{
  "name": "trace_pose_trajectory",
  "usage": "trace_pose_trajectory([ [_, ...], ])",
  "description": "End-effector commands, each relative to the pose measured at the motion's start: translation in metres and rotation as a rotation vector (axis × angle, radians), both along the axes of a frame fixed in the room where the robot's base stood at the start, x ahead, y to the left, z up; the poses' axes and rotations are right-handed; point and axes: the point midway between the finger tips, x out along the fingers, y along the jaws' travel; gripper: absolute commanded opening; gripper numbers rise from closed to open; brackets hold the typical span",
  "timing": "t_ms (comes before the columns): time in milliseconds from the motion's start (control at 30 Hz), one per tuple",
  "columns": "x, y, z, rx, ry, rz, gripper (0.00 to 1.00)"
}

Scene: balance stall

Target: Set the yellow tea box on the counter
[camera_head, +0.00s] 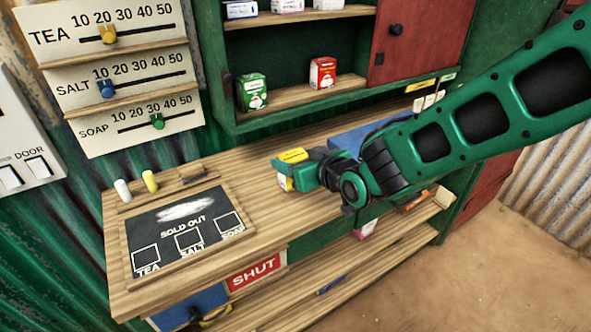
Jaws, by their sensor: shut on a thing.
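The yellow tea box (292,155) is in my gripper (300,172), over the middle of the wooden counter (226,179). Its yellow top shows above a green finger, and a bit of its yellow and white side shows below. The finger hides the rest of it. My gripper is shut on the box, with my green arm reaching in from the right. I cannot tell whether the box touches the counter or is a little above it.
A chalkboard (165,228) lies on the counter's left part, with white and yellow chalk pieces behind it. A blue thing (352,137) lies behind my gripper. Green (252,92) and red (323,73) boxes stand in the cupboard above.

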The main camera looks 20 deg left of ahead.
Motion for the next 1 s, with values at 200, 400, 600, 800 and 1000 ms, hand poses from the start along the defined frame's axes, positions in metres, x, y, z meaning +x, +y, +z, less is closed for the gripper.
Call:
trace_pose_trajectory([
  [200, 0.0, 0.0, -0.028, -0.003, 0.001, 0.0, 0.33],
  [400, 0.0, 0.0, -0.03, -0.001, 0.0, 0.0, 0.33],
  [600, -0.001, 0.0, -0.032, -0.002, 0.001, 0.0, 0.33],
  [800, -0.001, 0.001, -0.032, -0.002, 0.001, 0.001, 0.75],
  [1000, -0.001, 0.001, -0.031, -0.001, 0.0, 0.001, 0.75],
])
